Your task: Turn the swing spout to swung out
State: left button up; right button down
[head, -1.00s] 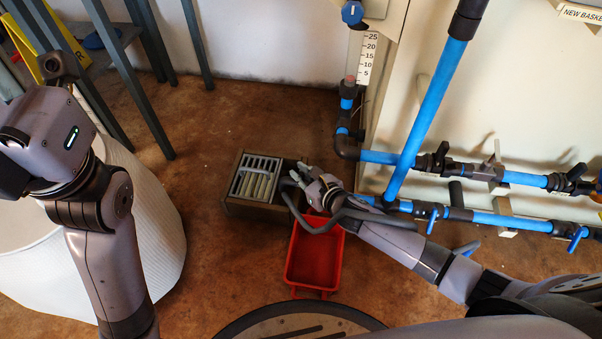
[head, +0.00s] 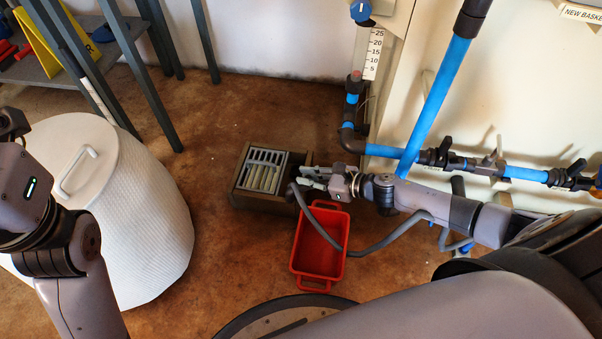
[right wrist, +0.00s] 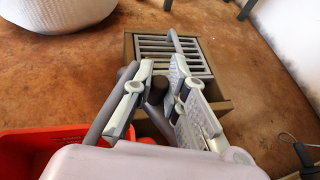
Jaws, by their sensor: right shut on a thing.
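The swing spout (head: 390,238) is a bent grey pipe coming from the blue pipework at right. In the head view it crosses over the red bin, and its end bends up beside the wooden drain box. My right gripper (head: 313,173) is at that end, above the gap between box and bin. In the right wrist view its fingers (right wrist: 156,92) are closed on a dark grey part of the spout, and the grey pipe (right wrist: 100,122) runs down past the left finger. My left gripper (head: 10,124) is cut off at the left edge, so its jaws cannot be judged.
The wooden drain box with a slatted grate (head: 265,168) stands on the brown floor, with the red bin (head: 305,280) in front. A white lidded basket (head: 150,215) is at left. Blue pipes (head: 440,100) and valves line the right wall. Floor behind the box is clear.

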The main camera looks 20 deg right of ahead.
jog(key=shift+s+n+g+y+b, duration=0.4)
jog(key=shift+s+n+g+y, duration=0.2)
jog(key=shift+n+y, duration=0.15)
jog(key=c, duration=1.6)
grip_release()
jog(key=shift+o, duration=0.2)
jog(key=v, duration=1.2)
jog(key=shift+w, duration=0.1)
